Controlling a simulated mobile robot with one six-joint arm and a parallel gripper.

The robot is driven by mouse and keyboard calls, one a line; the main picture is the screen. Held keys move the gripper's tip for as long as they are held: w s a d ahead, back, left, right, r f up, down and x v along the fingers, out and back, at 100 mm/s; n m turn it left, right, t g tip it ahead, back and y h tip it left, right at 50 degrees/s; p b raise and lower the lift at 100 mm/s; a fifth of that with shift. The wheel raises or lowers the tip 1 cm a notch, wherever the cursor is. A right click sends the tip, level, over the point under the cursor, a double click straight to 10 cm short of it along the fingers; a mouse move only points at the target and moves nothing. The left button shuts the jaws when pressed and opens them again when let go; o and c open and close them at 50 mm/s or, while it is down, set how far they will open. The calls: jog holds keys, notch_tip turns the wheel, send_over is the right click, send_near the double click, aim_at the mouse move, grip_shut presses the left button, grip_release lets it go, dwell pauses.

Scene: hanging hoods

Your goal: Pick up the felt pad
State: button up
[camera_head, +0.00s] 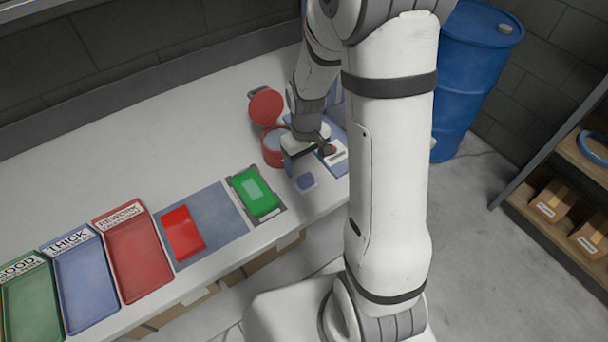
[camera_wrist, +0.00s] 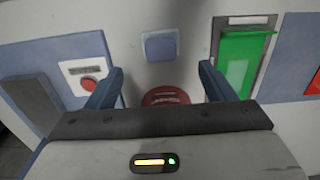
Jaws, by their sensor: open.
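A small blue-grey square (camera_head: 306,182), which looks like the felt pad, lies flat near the front edge of the bench. In the wrist view this square (camera_wrist: 160,46) is ahead of my fingertips, roughly centred between them, with nothing gripping it. My gripper (camera_head: 305,156) is open and empty, with its two blue fingers apart, pointing down over the bench behind the square. The wrist view shows both fingers of my gripper (camera_wrist: 158,80). A red round item (camera_wrist: 166,97) shows between them, partly hidden by my gripper body.
A red round container (camera_head: 271,157) with its lid (camera_head: 266,107) raised stands beside my gripper. A green plate (camera_head: 256,193) is in a holder to the left. A panel with a red button (camera_wrist: 90,85) is close by. Green, blue and red (camera_head: 138,255) trays line the left.

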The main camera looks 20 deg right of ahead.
aim_at(304, 176)
jog(key=shift+w+a+f+p, duration=0.1)
jog(key=shift+f+p, duration=0.75)
jog(key=shift+f, duration=2.95)
jog(key=shift+c, duration=0.6)
jog(key=c, duration=1)
jog(key=shift+c, duration=0.2)
jog(key=shift+r, duration=0.15)
notch_tip(304, 176, up, 10)
jog(key=shift+f+b, duration=0.1)
jog(key=shift+b, duration=0.65)
jog(key=o, duration=0.5)
jog(key=c, duration=0.3)
